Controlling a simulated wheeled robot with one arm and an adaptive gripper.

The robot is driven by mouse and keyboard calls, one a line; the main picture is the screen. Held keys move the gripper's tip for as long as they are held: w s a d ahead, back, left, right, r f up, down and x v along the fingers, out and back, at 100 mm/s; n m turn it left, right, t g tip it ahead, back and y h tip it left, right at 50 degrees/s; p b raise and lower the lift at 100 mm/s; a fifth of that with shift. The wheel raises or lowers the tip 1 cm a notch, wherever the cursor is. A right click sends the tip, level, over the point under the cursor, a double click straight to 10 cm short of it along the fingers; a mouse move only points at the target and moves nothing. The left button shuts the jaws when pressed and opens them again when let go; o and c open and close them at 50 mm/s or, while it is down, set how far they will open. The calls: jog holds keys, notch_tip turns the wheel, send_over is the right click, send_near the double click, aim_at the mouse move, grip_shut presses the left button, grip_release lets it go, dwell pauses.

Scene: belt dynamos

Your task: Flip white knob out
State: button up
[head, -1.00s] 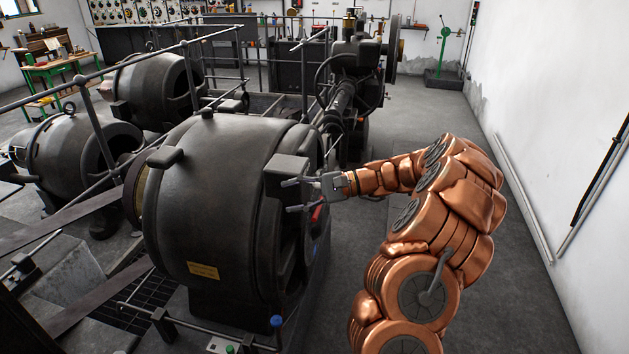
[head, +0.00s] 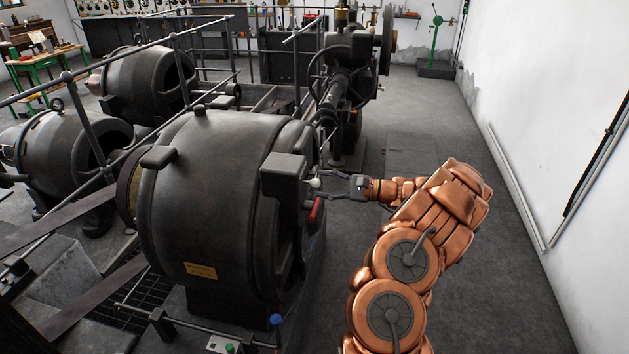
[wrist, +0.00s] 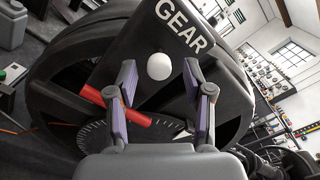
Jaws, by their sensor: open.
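The white knob (wrist: 159,66) is a small round ball below the word GEAR on a dark panel in the wrist view. In the head view the white knob (head: 315,183) shows at the right side of the large black dynamo (head: 215,205). My gripper (wrist: 160,82) is open, with one purple-padded finger on each side of the knob and gaps to both. In the head view my gripper (head: 318,190) reaches in from the right. The knob's stem or lever is not clearly visible.
A red handle (wrist: 115,106) lies just below the knob, close to the left finger. A graduated dial (wrist: 95,135) is under it. A blue knob (head: 276,320) stands at the dynamo's front. Open floor (head: 420,130) lies to the right.

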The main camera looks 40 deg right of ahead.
aim_at(312, 182)
jog(key=shift+x, duration=1.3)
jog(key=shift+c, duration=0.2)
grip_shut()
